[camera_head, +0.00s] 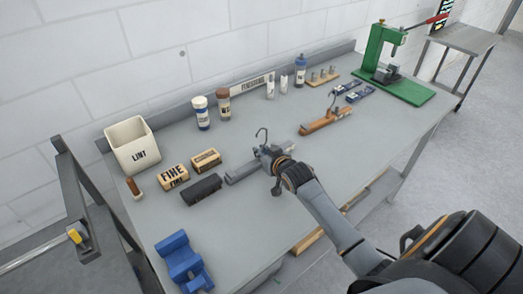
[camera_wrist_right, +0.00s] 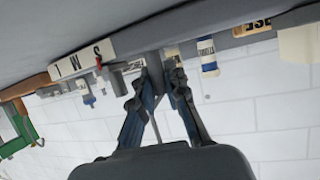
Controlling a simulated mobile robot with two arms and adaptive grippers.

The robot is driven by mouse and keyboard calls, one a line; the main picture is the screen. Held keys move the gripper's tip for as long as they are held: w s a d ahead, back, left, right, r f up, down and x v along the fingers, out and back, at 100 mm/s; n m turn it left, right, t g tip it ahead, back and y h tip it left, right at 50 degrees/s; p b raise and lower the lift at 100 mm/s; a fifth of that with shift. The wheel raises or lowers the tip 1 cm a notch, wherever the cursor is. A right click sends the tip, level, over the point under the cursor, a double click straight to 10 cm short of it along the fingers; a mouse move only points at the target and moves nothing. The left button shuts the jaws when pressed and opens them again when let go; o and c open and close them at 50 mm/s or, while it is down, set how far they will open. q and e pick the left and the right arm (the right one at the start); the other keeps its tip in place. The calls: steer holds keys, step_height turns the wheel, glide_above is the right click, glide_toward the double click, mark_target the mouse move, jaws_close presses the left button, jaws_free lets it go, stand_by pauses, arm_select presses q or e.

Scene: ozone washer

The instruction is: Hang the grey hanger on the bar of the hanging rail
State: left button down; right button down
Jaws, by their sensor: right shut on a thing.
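The grey hanger (camera_head: 242,171) is a long grey bar with a thin wire hook standing up from its middle, low over the bench or on it; I cannot tell which. My right gripper (camera_head: 268,157) is shut on its middle, just below the hook. In the right wrist view the two fingers of the right gripper (camera_wrist_right: 161,75) close around a grey piece, mostly hidden by them. A dark frame (camera_head: 92,213) at the left edge carries a pale metal bar (camera_head: 30,258) and a yellow piece; it may be the hanging rail. My left gripper is not in view.
A blue holder (camera_head: 183,262) stands at the front left.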

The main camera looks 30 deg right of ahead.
steer(key=c, duration=1.8)
jaws_free()
steer(key=shift+f, duration=0.15)
steer(key=o, duration=0.4)
steer(key=shift+o, duration=0.2)
steer(key=b+v, duration=0.1)
steer(key=v, duration=1.1)
steer(key=shift+r, duration=0.2)
steer(key=shift+f, duration=0.1)
